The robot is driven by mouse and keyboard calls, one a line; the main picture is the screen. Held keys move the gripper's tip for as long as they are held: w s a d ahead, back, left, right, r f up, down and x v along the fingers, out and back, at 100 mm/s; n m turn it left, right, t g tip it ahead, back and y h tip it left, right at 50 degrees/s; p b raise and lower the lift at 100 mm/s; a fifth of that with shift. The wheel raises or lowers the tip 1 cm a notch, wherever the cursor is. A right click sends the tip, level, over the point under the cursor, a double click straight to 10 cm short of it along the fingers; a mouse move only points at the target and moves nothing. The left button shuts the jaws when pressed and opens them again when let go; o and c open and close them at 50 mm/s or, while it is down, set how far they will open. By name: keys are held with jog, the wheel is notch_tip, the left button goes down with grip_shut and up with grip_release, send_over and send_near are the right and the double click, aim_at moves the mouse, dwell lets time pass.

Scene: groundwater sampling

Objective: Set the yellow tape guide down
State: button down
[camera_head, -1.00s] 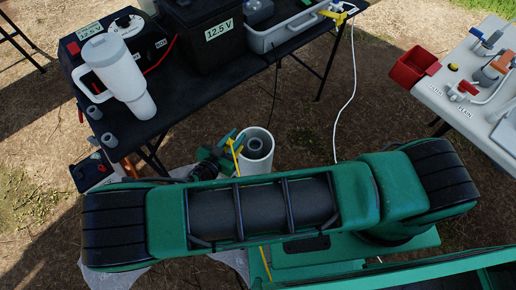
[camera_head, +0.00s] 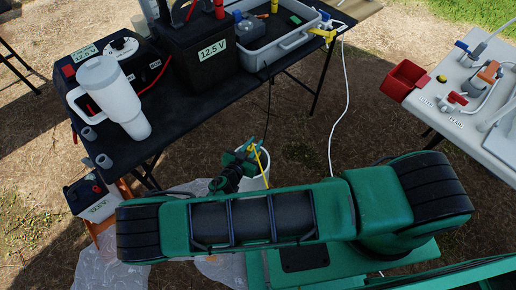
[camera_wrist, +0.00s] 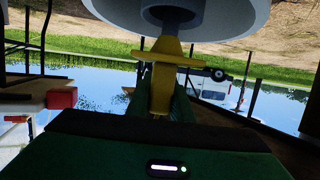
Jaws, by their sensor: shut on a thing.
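The yellow tape guide (camera_wrist: 163,75) is between the green fingers of my gripper (camera_wrist: 155,102) in the wrist view. In the head view the guide (camera_head: 254,153) is a small yellow piece at my gripper (camera_head: 243,164). A thin yellow strip runs down from it and passes behind my arm. The gripper is shut on the guide. The white pipe (camera_head: 259,180) stands just behind the gripper, mostly hidden by my arm. In the wrist view a white round rim with a dark centre (camera_wrist: 235,18) fills the top, close to the guide. I cannot tell whether they touch.
A black table (camera_head: 190,112) on the left holds a white tumbler (camera_head: 115,95), a battery (camera_head: 203,60) and a grey tray (camera_head: 290,48). A white table (camera_head: 480,105) with a red bin (camera_head: 402,79) stands right. Another battery (camera_head: 92,198) sits low at left. Bare ground lies between the tables.

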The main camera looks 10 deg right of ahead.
notch_tip(320, 180, down, 4)
jog(key=shift+r, duration=0.1)
jog(key=c, duration=1.6)
grip_release()
jog(key=shift+o, duration=0.2)
jog(key=shift+s+a, duration=0.1)
jog(key=v, duration=1.1)
jog(key=shift+s+a+r, duration=0.15)
jog(key=shift+s+r, duration=0.05)
jog(key=shift+s, duration=0.1)
